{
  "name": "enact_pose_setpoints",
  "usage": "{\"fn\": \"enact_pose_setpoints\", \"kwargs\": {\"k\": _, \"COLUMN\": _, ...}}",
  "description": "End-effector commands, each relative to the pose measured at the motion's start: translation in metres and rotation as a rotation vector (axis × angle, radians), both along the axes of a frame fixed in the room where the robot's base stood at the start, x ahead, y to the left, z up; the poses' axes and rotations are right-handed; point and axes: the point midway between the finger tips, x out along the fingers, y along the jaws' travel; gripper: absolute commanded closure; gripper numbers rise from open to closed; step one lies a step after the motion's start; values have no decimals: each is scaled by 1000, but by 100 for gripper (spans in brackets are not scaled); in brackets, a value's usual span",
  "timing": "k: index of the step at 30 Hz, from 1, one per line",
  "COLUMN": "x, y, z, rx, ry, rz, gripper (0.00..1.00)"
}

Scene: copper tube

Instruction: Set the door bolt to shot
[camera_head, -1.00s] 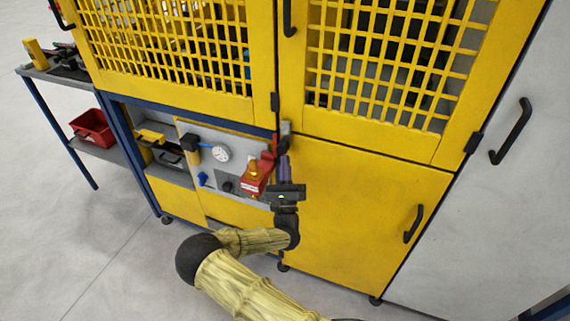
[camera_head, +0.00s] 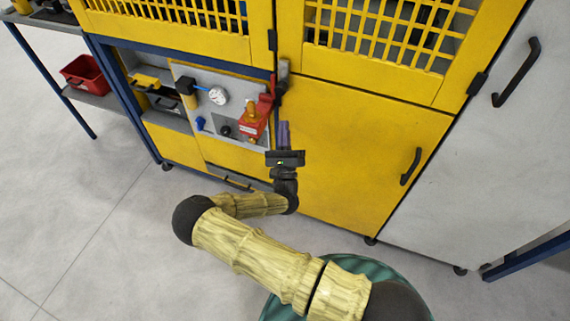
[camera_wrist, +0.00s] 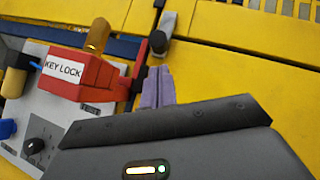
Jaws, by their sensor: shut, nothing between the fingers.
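A small grey bar with a black knob (camera_head: 281,80), which looks like the door bolt, sits at the seam by the lower yellow door. It also shows in the wrist view (camera_wrist: 160,38), at top centre. Its exact position, shot or drawn, I cannot tell. My gripper (camera_head: 284,124) has purple fingers, shut and empty, below the bolt in the picture and apart from it. In the wrist view the fingers (camera_wrist: 157,80) point up toward the knob, beside a red arm of the key lock box.
A red box labelled KEY LOCK (camera_wrist: 82,72) with a brass top is left of my fingers. A grey panel with a gauge (camera_head: 218,96) is further left. The yellow lower door (camera_head: 355,150) has a black handle (camera_head: 411,166). A grey door is at right. Floor at left is clear.

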Motion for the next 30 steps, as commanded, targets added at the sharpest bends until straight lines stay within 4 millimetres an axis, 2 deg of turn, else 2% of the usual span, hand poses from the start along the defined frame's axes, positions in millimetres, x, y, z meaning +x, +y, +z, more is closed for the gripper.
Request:
{"fn": "enact_pose_setpoints", "kwargs": {"k": 9, "x": -49, "y": -3, "z": -44, "rx": -2, "ry": 6, "rz": 3, "gripper": 100}}
{"fn": "enact_pose_setpoints", "kwargs": {"k": 15, "x": -74, "y": -4, "z": -64, "rx": -2, "ry": 6, "rz": 1, "gripper": 100}}
{"fn": "enact_pose_setpoints", "kwargs": {"k": 20, "x": -81, "y": -5, "z": -69, "rx": -1, "ry": 5, "rz": 0, "gripper": 100}}
{"fn": "enact_pose_setpoints", "kwargs": {"k": 30, "x": -81, "y": -5, "z": -69, "rx": -1, "ry": 5, "rz": 0, "gripper": 100}}
